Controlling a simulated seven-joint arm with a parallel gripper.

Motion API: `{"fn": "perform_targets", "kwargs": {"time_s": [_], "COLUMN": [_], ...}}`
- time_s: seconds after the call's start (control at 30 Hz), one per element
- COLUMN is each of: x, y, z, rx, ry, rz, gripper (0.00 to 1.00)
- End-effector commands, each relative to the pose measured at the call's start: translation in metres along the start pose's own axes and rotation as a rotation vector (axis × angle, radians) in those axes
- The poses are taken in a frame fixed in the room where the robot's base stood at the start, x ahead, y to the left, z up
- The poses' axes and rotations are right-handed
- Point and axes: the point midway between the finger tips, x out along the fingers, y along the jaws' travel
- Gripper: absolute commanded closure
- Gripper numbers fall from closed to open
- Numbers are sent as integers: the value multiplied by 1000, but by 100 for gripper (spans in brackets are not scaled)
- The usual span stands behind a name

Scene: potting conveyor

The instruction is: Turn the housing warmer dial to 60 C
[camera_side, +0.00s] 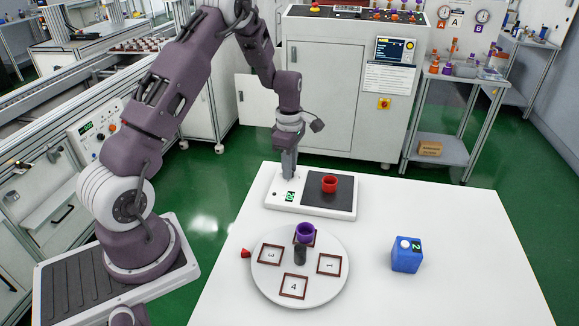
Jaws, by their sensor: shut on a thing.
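The housing warmer (310,209) is a flat white unit on the table, with a dark heating pad (328,201) on its right. A red ring-shaped housing (330,184) sits on the pad. A small green display (290,197) is on the unit's left part; its digits are too small to read surely. My gripper (288,174) points down over the left back of the warmer, just behind the display. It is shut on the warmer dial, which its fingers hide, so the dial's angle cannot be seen.
A round white turntable (329,293) with numbered square frames stands in front, bearing a purple housing (305,232) and a dark central post (300,254). A small red part (245,253) lies at its left. A blue box (406,257) stands right. The table's right side (470,230) is clear.

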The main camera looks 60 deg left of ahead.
Motion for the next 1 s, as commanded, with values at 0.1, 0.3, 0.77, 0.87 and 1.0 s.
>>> {"fn": "perform_targets", "kwargs": {"time_s": [0.1,0.3,0.77,0.87,1.0], "x": [-1,-1,-1,-1,-1], "y": [1,1,1,1,1], "z": [0,0,1,1,0], "rx": [108,299,736,831,964], "ry": [-1,-1,-1,-1,-1], "rz": [2,2,3,3,3], "gripper": [100,100,100,100,100]}}
